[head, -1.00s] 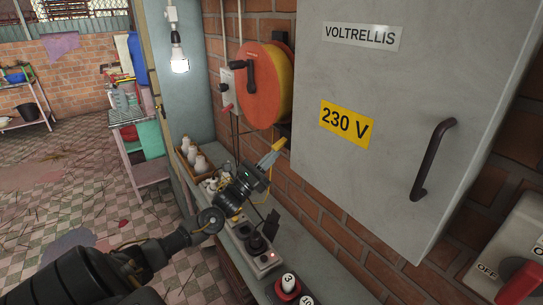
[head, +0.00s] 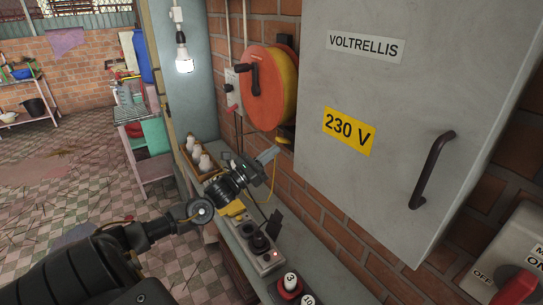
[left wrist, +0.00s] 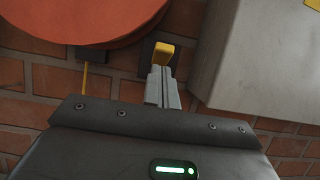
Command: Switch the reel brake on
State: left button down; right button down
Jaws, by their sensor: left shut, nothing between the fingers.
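The orange cable reel (head: 268,88) hangs on the brick wall left of the grey cabinet. A small yellow lever or block on a dark mount (head: 286,133) sits at the reel's lower right; which part is the brake is not labelled legibly. In the left wrist view the yellow block (left wrist: 163,52) is just beyond my fingertips; I cannot tell whether they touch it. My left gripper (head: 270,154) is shut and empty, below the reel. Its pale fingers (left wrist: 160,78) lie together in the left wrist view. My right gripper is not in view.
The grey cabinet (head: 400,80) stands close on the right.

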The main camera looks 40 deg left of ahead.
pick_arm(q)
notch_tip(320, 180, down, 4)
jog(key=s+f+b, duration=0.1)
jog(key=s+b, duration=0.1)
jog(key=b, duration=0.2)
jog(key=s+a+r+b, duration=0.1)
jog(key=s+a+r, duration=0.2)
jog(key=s, duration=0.6)
jog(key=shift+a+r+b, duration=0.15)
jog(key=shift+a+b, duration=0.05)
jog(key=shift+b, duration=0.2)
